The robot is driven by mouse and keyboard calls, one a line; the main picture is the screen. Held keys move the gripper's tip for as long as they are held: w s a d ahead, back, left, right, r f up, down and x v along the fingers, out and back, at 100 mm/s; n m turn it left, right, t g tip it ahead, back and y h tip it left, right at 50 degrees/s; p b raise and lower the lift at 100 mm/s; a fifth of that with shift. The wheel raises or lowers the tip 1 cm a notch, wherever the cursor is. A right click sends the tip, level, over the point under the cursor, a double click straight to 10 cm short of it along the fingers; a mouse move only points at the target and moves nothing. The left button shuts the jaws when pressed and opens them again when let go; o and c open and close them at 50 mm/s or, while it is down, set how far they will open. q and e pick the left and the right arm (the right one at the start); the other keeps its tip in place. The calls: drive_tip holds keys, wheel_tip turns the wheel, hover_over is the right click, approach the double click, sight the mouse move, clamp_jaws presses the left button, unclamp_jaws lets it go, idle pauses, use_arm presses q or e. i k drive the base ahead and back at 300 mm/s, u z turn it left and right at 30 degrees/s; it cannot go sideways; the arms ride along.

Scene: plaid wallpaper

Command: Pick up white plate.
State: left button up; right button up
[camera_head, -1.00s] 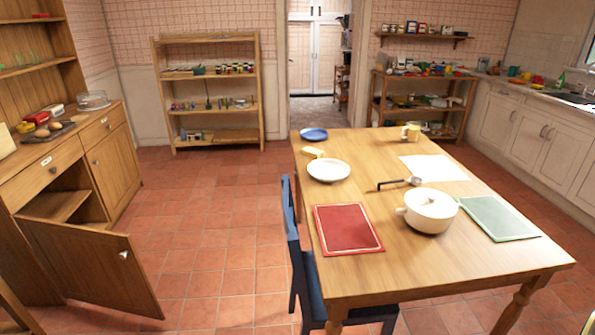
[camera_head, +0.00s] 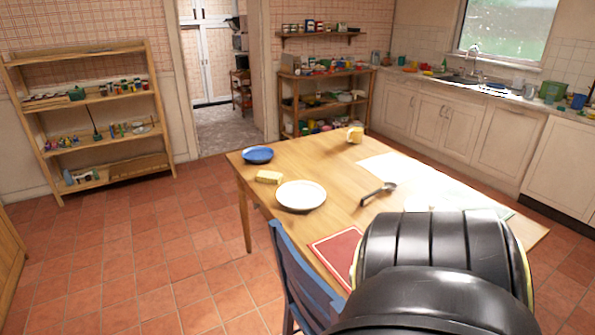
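The white plate (camera_head: 300,195) lies flat on the wooden table (camera_head: 343,186), near its left edge. It looks empty. A dark, rounded part of my own arm fills the lower right of the head view and hides the near part of the table. Neither of my grippers can be seen, and nothing touches the plate.
Beside the plate are a yellow block (camera_head: 269,177), a blue plate (camera_head: 257,155) and a dark ladle (camera_head: 378,193). A yellow mug (camera_head: 355,134) stands at the back. A blue chair (camera_head: 300,275) is at the table's left side. Tiled floor left of it is clear.

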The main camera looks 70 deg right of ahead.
sight(296, 195)
drive_tip(key=z, duration=0.85)
drive_tip(key=i, duration=0.9)
drive_tip(key=z, duration=0.95)
